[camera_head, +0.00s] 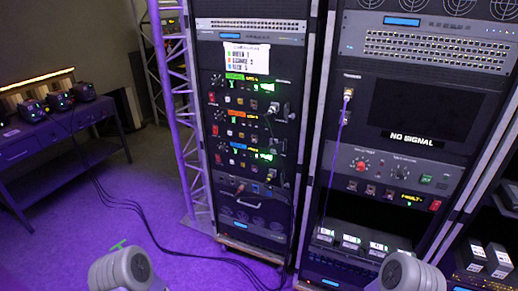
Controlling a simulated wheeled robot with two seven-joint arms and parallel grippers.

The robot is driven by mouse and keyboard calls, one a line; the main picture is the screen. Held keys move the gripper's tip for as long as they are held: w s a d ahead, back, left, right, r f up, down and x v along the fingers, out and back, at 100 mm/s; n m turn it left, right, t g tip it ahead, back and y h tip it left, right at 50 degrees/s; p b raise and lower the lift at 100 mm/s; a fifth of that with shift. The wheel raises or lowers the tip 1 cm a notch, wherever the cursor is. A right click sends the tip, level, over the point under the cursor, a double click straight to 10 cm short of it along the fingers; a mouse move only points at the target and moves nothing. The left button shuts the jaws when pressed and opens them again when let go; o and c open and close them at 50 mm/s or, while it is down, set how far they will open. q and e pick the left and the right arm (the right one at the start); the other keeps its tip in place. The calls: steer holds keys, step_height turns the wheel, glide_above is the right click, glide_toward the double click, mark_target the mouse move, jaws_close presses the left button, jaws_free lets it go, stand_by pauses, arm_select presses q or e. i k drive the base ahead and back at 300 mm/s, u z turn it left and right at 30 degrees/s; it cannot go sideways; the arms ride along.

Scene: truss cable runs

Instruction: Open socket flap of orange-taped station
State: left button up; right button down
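The left rack holds several stacked station panels. The orange-taped station (245,123) is the middle one, with an orange label strip (236,115) at its upper left. Dark socket fittings and small lit green displays sit toward its right side; a socket flap cannot be made out clearly at this size. The green-taped station (236,77) is above it and the blue-taped station (238,146) below. Neither gripper is in view; only grey rounded links of my two arms show at the bottom edge, well short of the rack.
A card (246,57) with coloured lines is on the left rack. A second rack with a "NO SIGNAL" screen (411,112) stands to the right. Black cables (146,215) run over the purple-lit floor from a side table (42,146). A truss (178,103) stands left of the rack.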

mark_target(272, 150)
steer(key=u, duration=0.7)
steer(key=i, duration=1.4)
steer(key=z, duration=0.3)
